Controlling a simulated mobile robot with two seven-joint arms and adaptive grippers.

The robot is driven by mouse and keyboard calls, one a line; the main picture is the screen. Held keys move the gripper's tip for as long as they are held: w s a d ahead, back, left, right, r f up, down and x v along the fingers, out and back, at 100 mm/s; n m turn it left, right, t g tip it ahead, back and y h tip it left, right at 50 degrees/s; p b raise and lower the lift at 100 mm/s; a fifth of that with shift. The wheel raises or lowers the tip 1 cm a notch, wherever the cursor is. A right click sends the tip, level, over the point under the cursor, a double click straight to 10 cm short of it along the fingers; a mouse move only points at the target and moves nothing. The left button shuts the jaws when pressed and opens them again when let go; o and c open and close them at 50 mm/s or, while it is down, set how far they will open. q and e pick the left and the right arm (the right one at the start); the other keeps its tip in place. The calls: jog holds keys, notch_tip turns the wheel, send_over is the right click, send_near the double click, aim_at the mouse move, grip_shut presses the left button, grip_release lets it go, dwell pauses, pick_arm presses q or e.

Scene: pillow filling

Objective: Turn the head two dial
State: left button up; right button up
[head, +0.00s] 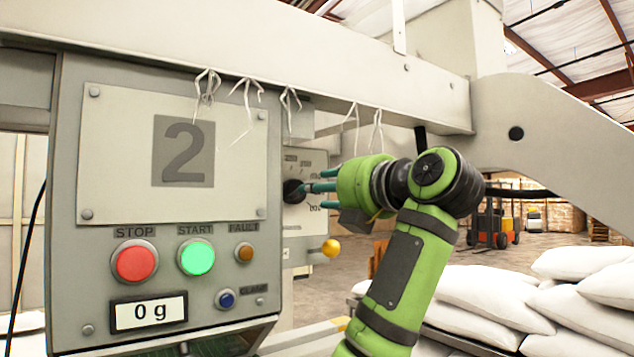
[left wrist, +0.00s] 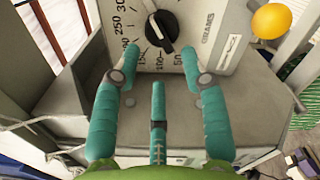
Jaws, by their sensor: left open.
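The head two dial is a black knob (head: 293,191) on a grey panel behind the large control box marked "2". In the left wrist view the knob (left wrist: 160,30) sits on a face printed with numbers such as 250, 150, 100 and 50. My left gripper (head: 312,188) points left at the dial in the head view. Its teal fingers (left wrist: 160,62) are spread open just short of the knob in the wrist view, with nothing held. I cannot tell if a fingertip touches the panel. My right gripper is not in view.
The control box (head: 90,260) carries red STOP and green START buttons and a "0 g" display. A yellow ball knob (head: 331,248) sits below the dial, and a beam (head: 240,50) runs overhead. White sacks (head: 500,300) lie at right; a forklift (head: 493,225) stands behind.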

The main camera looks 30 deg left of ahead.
aim_at(295, 189)
pick_arm(q)
jog(key=p+x, duration=0.2)
jog(key=x, duration=0.3)
jog(key=shift+a+r, duration=0.1)
jog(key=shift+w+a, duration=0.1)
jog(key=shift+a, duration=0.15)
jog(key=shift+d, duration=0.1)
grip_shut()
